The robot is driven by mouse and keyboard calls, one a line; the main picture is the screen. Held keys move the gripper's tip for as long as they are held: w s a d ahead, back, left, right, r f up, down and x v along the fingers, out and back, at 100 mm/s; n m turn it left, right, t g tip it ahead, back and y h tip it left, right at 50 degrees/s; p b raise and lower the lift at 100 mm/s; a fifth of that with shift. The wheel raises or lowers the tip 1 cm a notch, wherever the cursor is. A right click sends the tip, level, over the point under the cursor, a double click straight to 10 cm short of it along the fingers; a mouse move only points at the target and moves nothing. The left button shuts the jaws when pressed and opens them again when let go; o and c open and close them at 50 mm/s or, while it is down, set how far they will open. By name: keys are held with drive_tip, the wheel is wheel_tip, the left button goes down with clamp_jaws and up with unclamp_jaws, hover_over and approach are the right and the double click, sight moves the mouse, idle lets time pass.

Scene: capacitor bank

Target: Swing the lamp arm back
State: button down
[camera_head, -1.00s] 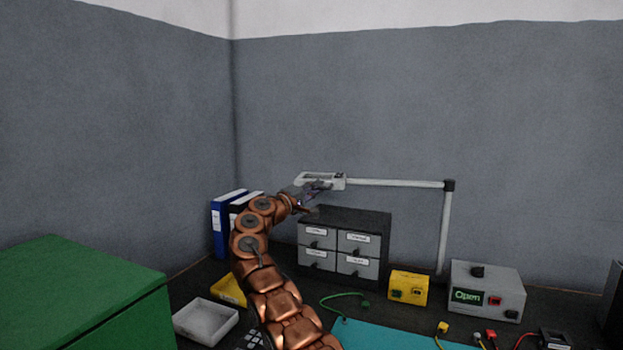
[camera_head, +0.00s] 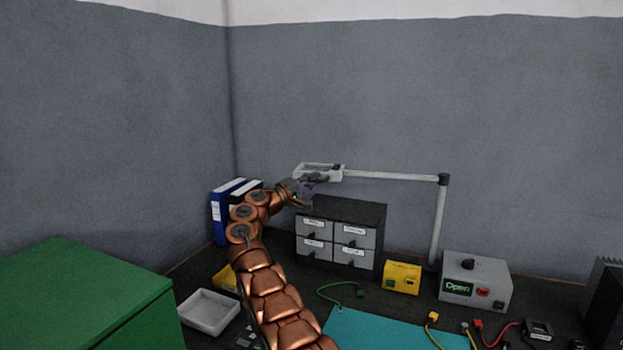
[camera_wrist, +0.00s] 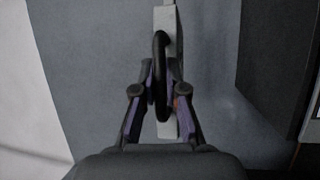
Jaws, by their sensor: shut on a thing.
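The lamp arm (camera_head: 390,176) is a pale grey bar that runs left from the black joint on top of an upright post (camera_head: 438,222). Its rectangular lamp head (camera_head: 318,168) hangs out at the left end, above the drawer cabinet. My gripper (camera_head: 312,186) is at the underside of the lamp head. In the wrist view my gripper (camera_wrist: 160,98) has its fingers closed around a dark curved handle (camera_wrist: 160,70), with the pale lamp part (camera_wrist: 166,20) behind it. The fingers partly hide the grip point.
A drawer cabinet (camera_head: 337,236) stands just below the lamp head. A yellow box (camera_head: 401,277) and a grey box marked Open (camera_head: 476,282) sit near the post. A white tray (camera_head: 209,312) and teal mat (camera_head: 385,332) lie in front.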

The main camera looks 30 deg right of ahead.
drive_tip(key=shift+w+d, duration=0.1)
drive_tip(key=c, duration=1.2)
unclamp_jaws()
drive_tip(key=shift+d, duration=0.1)
drive_tip(key=shift+f, duration=0.1)
drive_tip(key=shift+a, duration=0.2)
drive_tip(key=shift+a, duration=0.65)
drive_tip(key=v, duration=1)
drive_tip(key=shift+a+f, duration=0.2)
